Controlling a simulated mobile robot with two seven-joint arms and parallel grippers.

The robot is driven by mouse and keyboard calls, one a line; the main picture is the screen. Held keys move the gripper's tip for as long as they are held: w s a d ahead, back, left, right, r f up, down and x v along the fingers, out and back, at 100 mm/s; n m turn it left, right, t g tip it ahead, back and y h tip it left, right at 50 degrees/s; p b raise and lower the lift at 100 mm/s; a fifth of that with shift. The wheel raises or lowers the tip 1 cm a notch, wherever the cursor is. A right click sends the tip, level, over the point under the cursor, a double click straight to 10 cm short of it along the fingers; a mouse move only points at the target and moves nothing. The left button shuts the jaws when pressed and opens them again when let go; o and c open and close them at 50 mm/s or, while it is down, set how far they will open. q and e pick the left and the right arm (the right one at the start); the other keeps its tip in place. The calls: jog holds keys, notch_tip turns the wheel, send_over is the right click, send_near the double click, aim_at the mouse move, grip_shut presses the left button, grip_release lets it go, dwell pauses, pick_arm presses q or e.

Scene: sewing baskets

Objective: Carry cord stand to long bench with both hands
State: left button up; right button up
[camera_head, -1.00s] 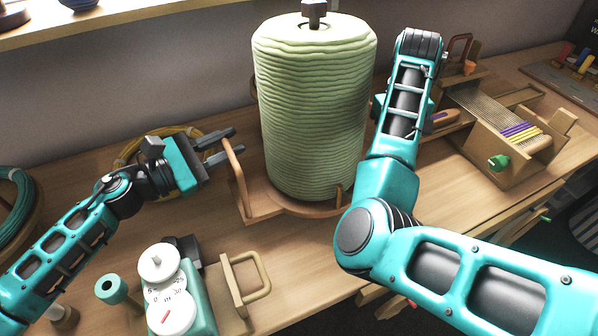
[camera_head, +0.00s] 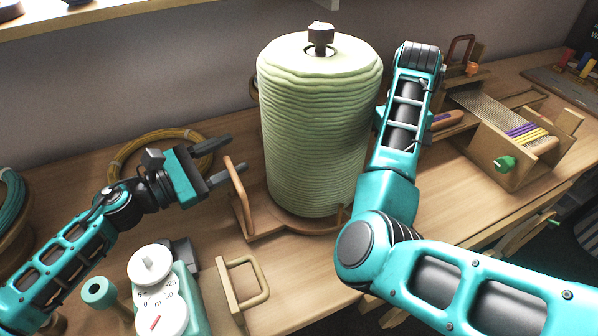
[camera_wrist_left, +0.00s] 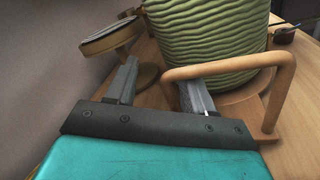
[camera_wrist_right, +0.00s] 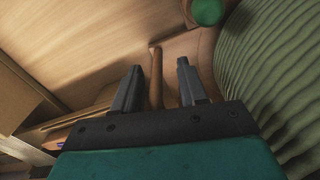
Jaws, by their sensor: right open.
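The cord stand is a tall pale-green cord spool (camera_head: 318,130) on a wooden base with a handle at each side. Its left handle (camera_head: 236,205) rises beside my left gripper (camera_head: 236,154). That gripper is open, its fingertips at the handle's top; the left wrist view shows the handle (camera_wrist_left: 230,69) close to the fingers, one end between them. My right arm hides most of the stand's right side in the head view. In the right wrist view my right gripper (camera_wrist_right: 158,82) is open, with a wooden bar (camera_wrist_right: 155,75) between its fingers and the green cord beside it.
The stand is on a wooden worktop (camera_head: 420,195) along a wall. A teal device with white dials (camera_head: 160,290) and a wooden frame (camera_head: 245,285) stand in front at left. A small loom (camera_head: 510,140) is at right, and a yellow coil (camera_head: 130,150) lies behind my left gripper.

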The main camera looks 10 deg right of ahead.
pick_arm(q)
jog(key=shift+r, duration=0.1)
pick_arm(e)
jog(key=shift+a, duration=0.35)
